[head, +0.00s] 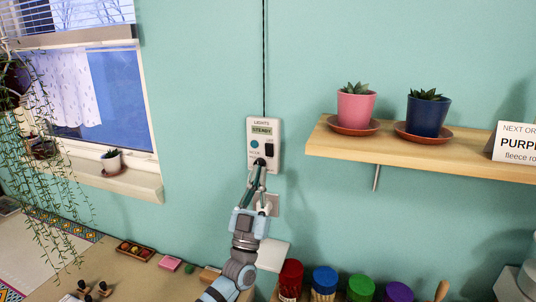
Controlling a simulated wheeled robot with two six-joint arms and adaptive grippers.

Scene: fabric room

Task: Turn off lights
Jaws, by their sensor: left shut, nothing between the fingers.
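The light control panel (264,128) is a pale box on the teal wall, fed by a dark cable from above. It is labelled LIGHTS, and a small display (262,131) on it reads STEADY. A teal round button (255,144) sits at its left and a black switch (269,150) at its right. My left gripper (260,163) is shut and empty, with its tips at the panel's lower part, just below the button and switch. I cannot tell whether the tips touch the panel. My right gripper is not in view.
A wooden shelf (420,152) with a pink pot (355,109), a blue pot (427,115) and a sign (515,142) juts out at the right. Several colored-lid jars (325,280) stand below. A window sill (120,180) with a plant is at the left.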

